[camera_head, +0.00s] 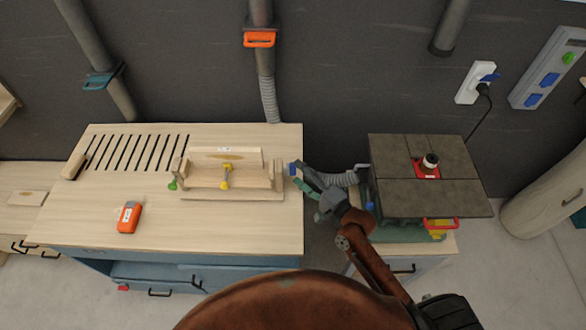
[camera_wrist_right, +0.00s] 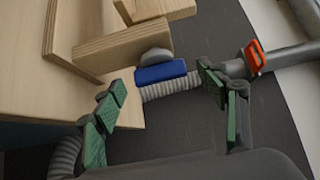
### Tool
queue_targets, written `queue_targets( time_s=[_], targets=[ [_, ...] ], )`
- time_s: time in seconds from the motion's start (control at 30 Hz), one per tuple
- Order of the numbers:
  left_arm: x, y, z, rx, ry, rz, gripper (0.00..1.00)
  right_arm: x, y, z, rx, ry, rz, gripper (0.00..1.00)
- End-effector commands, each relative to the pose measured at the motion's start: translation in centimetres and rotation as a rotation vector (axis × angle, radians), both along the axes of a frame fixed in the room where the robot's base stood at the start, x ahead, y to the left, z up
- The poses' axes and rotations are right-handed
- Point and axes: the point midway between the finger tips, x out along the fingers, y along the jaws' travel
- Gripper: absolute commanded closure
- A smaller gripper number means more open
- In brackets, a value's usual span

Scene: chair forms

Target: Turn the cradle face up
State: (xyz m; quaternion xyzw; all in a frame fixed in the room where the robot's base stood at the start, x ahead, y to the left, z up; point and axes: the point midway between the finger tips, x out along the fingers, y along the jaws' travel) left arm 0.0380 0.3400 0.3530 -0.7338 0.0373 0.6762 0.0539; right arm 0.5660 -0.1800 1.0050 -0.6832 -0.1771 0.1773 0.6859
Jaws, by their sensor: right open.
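The cradle (camera_head: 211,178), a pale wooden frame, lies on the workbench in the head view. It has a low base, a raised back board and upright end blocks. A yellow clamp-like part (camera_head: 226,176) sits across its middle. A green knob (camera_head: 172,184) is at its left end and a blue knob (camera_head: 293,169) at its right end. My right gripper (camera_head: 299,177) is open just right of the blue knob. In the right wrist view the blue knob (camera_wrist_right: 160,73) lies between and beyond the green-padded fingers, with no contact visible. My left gripper is out of view.
An orange handheld device (camera_head: 128,219) lies on the workbench (camera_head: 245,226), left of the cradle. Slots cut the bench top behind it. A machine with a dark table (camera_head: 400,195) stands to the right across a gap with a grey hose (camera_head: 340,180). The front of the bench is clear.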

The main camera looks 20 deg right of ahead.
Motion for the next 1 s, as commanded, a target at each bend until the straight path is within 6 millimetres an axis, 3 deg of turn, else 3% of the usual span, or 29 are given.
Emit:
queue_targets(
  time_s=[0.2, 0.57, 1.0],
  targets=[
    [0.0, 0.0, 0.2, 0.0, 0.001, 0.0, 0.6, 2.3, 1.3, 0.1, -0.001, -0.002, 0.0, 0.33],
    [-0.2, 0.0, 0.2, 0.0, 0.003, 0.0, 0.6, 2.8, 1.5, 0.0, -0.004, 0.0, 0.0, 0.33],
    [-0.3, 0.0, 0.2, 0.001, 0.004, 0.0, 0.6, 2.8, 1.5, -0.1, -0.004, 0.0, 0.0, 0.63]
  ],
)
